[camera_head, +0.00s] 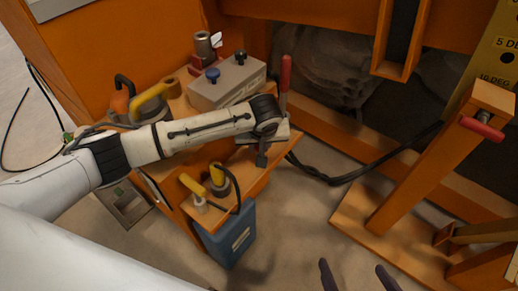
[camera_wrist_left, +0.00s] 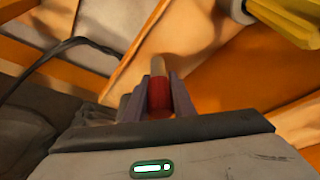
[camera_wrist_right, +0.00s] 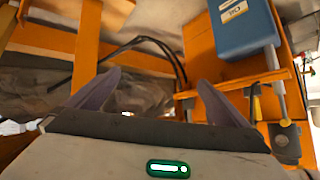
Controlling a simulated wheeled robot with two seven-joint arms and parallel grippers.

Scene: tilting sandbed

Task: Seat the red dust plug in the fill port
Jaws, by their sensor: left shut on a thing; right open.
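My left gripper (camera_head: 262,158) reaches over the right end of the orange bench shelf. In the left wrist view its fingers (camera_wrist_left: 160,98) are shut on the red dust plug (camera_wrist_left: 158,97), whose pale tan end points away from the palm. The plug cannot be made out in the head view. I cannot identify the fill port for certain in any view. My right gripper (camera_head: 357,277) is at the bottom of the head view, open and empty above the floor. In the right wrist view its fingers (camera_wrist_right: 160,95) are spread apart.
A grey box (camera_head: 228,82) with blue and black knobs stands behind my left arm, beside an upright red-handled lever (camera_head: 286,75). Yellow-handled fittings (camera_head: 192,185) sit at the shelf's front above a blue container (camera_head: 232,236). An orange post (camera_head: 440,160) stands at right. Black hoses cross the middle.

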